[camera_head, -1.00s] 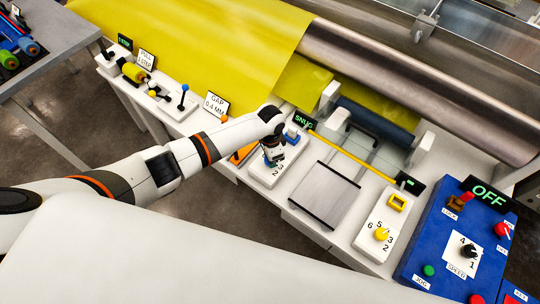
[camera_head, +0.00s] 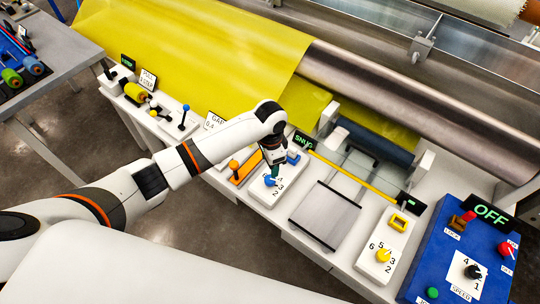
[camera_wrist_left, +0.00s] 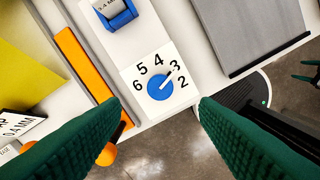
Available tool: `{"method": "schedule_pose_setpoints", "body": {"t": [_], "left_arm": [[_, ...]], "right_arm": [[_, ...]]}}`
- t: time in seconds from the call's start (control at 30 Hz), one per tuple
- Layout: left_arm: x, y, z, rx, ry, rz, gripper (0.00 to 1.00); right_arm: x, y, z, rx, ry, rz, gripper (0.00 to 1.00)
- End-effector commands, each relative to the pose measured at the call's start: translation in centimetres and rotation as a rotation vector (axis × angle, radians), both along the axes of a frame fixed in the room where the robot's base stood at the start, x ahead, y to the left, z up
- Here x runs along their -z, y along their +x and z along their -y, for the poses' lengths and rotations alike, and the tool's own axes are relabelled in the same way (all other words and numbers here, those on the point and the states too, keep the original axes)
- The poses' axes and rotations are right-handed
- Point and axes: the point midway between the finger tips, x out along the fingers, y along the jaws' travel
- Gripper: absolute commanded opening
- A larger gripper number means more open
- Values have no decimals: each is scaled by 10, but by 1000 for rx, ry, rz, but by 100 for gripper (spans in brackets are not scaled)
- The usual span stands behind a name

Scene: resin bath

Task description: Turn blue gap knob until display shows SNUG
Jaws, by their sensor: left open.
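The blue gap knob (camera_head: 270,181) sits on a white plate on the bench. My left gripper (camera_head: 274,168) is above and just behind the knob. In the left wrist view its two green fingers (camera_wrist_left: 160,110) are spread wide, empty and apart from the knob.
An orange slide with an orange knob (camera_head: 234,165) lies just left of the dial. A grey plate (camera_head: 325,214) is to its right, then a yellow knob (camera_head: 383,255) and a blue control box (camera_head: 455,250) with an OFF display. A yellow sheet (camera_head: 200,60) spans behind.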

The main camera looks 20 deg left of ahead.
Motion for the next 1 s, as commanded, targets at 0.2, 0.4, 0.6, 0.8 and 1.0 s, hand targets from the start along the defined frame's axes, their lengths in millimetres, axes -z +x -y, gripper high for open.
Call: {"method": "schedule_pose_setpoints", "body": {"t": [0.2,0.4,0.6,0.8,1.0], "left_arm": [[-28,0,0,0,0,0,55],[-34,0,-1,-1,0,0,55],[-34,0,0,-1,1,-1,55],[-34,0,0,0,1,-1,55],[-22,-24,18,2,-46,7,55]], "right_arm": [[3,0,0,0,0,0,52],[3,0,0,0,0,0,52],[3,0,0,0,0,0,52],[3,0,0,0,0,0,52],[3,0,0,0,0,0,52]]}}
